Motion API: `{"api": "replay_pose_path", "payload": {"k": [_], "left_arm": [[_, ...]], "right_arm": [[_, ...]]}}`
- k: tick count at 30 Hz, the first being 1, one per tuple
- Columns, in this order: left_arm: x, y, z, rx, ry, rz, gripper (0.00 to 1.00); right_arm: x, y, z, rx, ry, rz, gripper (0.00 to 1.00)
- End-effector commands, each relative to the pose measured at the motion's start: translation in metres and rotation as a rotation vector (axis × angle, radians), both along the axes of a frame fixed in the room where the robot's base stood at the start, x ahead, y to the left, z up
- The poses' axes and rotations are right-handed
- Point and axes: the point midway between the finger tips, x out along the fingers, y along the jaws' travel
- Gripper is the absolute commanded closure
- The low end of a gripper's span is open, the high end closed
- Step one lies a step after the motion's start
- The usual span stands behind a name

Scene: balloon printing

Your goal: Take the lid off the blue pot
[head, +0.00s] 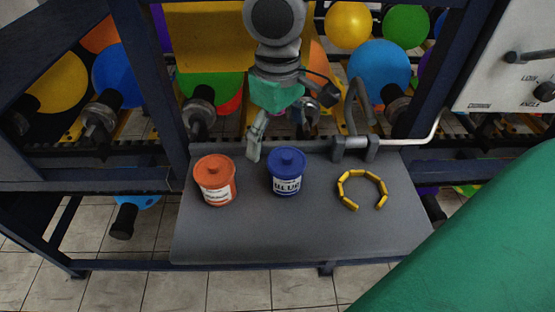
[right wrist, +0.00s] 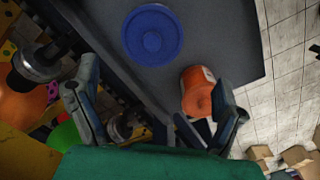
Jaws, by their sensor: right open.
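The blue pot (head: 286,184) stands upright on the grey table, with its blue knobbed lid (head: 287,160) on top. In the right wrist view the round blue lid (right wrist: 152,35) is seen from above, beyond the fingers, with its knob in the middle. My right gripper (head: 280,146) is at the back edge of the table, behind and slightly left of the blue pot. Its fingers are spread, empty and apart from the lid; they also show in the right wrist view (right wrist: 155,85). My left gripper is not in view.
An orange pot (head: 214,184) with a lid stands left of the blue pot; it is partly behind one finger in the right wrist view (right wrist: 197,90). A yellow segmented ring (head: 362,173) lies at the right. A bent metal handle (head: 400,142) crosses the table's back edge. The front table is clear.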

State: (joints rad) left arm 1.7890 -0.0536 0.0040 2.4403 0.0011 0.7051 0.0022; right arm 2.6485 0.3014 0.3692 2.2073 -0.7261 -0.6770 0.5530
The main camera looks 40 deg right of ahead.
Motion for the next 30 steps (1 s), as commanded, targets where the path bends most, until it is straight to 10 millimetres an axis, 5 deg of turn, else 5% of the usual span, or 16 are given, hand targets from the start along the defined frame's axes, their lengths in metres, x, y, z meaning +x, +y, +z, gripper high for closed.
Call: {"api": "replay_pose_path", "payload": {"k": [12,21,25,30], "left_arm": [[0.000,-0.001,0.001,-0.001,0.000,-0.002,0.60],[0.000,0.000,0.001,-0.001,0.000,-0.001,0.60],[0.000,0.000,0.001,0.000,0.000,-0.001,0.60],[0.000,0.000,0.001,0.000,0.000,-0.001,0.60]], "right_arm": [[-0.004,-0.002,-0.049,-0.001,0.003,0.000,0.09],[-0.005,0.004,-0.052,-0.004,-0.003,0.000,0.09],[-0.004,0.000,-0.053,0.000,-0.002,0.000,0.45],[-0.004,-0.004,-0.055,0.003,0.000,-0.001,0.60]]}}
